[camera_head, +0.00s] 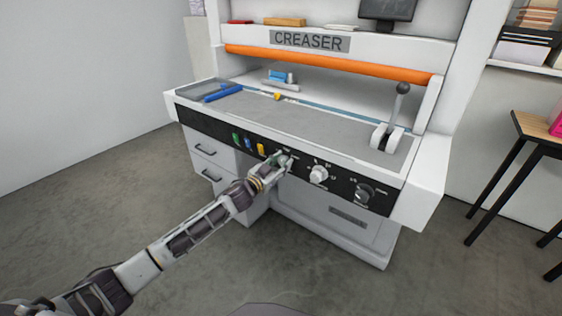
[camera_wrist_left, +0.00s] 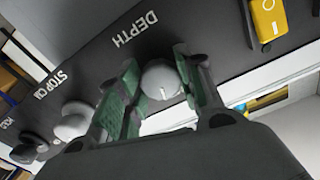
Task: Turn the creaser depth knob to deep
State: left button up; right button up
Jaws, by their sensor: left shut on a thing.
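The creaser (camera_head: 307,115) is a white machine with a black front panel. My left gripper (camera_head: 281,160) is at the panel, its fingers around the grey depth knob (camera_wrist_left: 160,81) under the label DEPTH in the wrist view. The fingers have green pads, one on each side of the knob, and are shut on it. A white line on the knob's face points away from the DEPTH label, toward the bottom of the wrist view. The fingers hide most of the knob in the head view. My right gripper is out of view.
A white knob (camera_head: 318,174) and a darker knob (camera_head: 363,194) sit right of the gripper. Green, blue and yellow (camera_head: 261,150) switches are to its left. A lever (camera_head: 395,115) stands on the right of the bed. A stool (camera_head: 527,140) is at far right.

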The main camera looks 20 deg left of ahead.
pick_arm(q)
jog(key=shift+m+p, duration=0.6)
jog(key=shift+m, duration=0.5)
jog(key=m+p, duration=0.1)
jog(key=m, duration=0.3)
jog(key=shift+p, duration=0.35)
jog(key=shift+m+p, duration=0.3)
jog(key=shift+m, duration=1.2)
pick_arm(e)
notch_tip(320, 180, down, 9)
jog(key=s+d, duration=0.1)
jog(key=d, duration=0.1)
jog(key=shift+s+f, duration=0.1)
pick_arm(q)
jog(key=o, duration=1)
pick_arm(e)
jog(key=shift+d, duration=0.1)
pick_arm(q)
jog(key=shift+s+a, duration=0.15)
